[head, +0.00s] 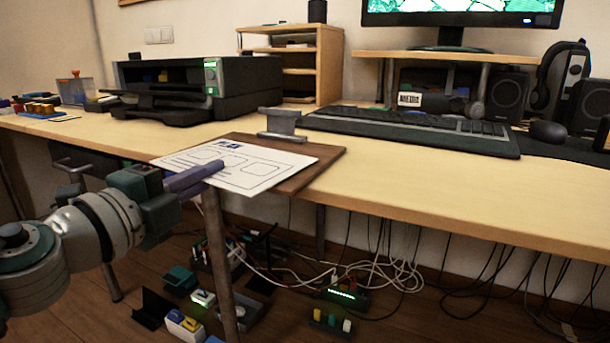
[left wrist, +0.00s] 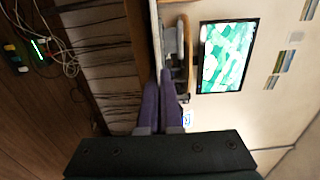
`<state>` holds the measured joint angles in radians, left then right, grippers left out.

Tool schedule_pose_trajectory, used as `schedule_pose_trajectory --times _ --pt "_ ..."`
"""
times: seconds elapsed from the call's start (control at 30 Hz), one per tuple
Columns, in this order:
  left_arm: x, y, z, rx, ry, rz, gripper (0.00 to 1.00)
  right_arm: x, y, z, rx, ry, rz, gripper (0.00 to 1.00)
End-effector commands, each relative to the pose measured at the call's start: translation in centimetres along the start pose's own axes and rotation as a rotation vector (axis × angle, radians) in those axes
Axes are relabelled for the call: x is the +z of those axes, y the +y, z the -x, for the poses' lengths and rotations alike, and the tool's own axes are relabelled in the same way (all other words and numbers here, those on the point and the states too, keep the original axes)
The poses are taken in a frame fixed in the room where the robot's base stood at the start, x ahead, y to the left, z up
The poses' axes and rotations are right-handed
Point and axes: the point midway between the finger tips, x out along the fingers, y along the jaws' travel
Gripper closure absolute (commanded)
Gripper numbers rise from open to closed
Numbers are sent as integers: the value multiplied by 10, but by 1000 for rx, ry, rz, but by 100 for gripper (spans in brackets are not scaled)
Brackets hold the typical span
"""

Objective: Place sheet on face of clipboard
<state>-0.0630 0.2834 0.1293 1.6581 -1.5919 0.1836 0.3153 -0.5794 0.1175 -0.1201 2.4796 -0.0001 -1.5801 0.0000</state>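The white sheet (head: 245,166), printed with outlined boxes and a blue logo, lies over the face of the brown clipboard (head: 312,176), near the table's front edge. Its left part reaches past the board's left side. The clipboard's grey metal clip (head: 281,124) is at the far end, just beyond the sheet. My left gripper (head: 207,174) is at the sheet's front left edge, its purple fingers closed on it. In the left wrist view the fingers (left wrist: 163,85) are close together; the sheet's grip line is hard to see there. My right gripper is not in view.
A keyboard (head: 415,130) lies right of the clipboard, with a mouse (head: 548,132) beyond it. A black printer (head: 190,88) and a wooden shelf (head: 297,60) stand behind. The table front (head: 450,205) is clear to the right. Cables (head: 385,272) lie on the floor below.

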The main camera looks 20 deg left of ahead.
Motion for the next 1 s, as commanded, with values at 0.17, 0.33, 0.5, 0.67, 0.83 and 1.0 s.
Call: schedule_pose_trajectory --times 0.17,0.33,0.5,0.67,0.83,1.0 --pt "0 3 0 0 0 0 94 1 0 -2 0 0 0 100" --pt "0 3 0 1 0 0 75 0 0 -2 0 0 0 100" --pt "0 3 0 1 0 0 69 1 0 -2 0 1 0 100" --pt "0 0 0 0 0 0 69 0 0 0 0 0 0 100" --pt "0 1 15 4 1 1 69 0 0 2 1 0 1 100" --pt "0 2 49 4 0 1 69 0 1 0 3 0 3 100"
